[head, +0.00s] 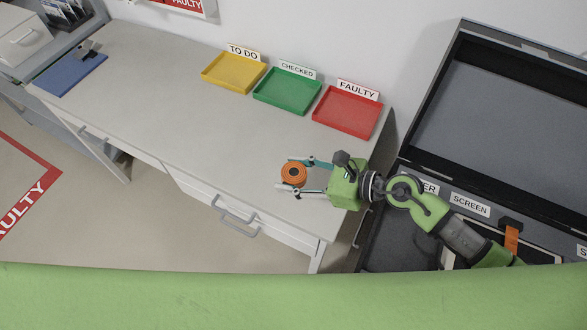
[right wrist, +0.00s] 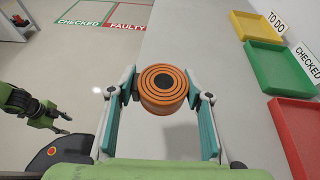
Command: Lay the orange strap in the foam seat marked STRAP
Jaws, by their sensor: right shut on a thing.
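The orange strap (head: 293,174) is a round coil with dark rings, over the right part of the bench in the head view. My right gripper (head: 288,176) is shut on it, fingers on either side; the right wrist view also shows the coil (right wrist: 163,88) between the fingertips. Whether it touches the bench is unclear. No label reading STRAP is legible; a label starting with S (head: 582,251) is cut off at the right edge. A green arm, seemingly my left, shows at the left of the right wrist view, its small gripper (right wrist: 64,124) unclear.
An open dark case (head: 400,166) stands right of the bench (head: 190,110), with a SCREEN label (head: 470,204) and an orange strip (head: 511,240). Yellow (head: 234,72), green (head: 287,92) and red (head: 347,111) trays line the bench's back. The bench's middle is clear.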

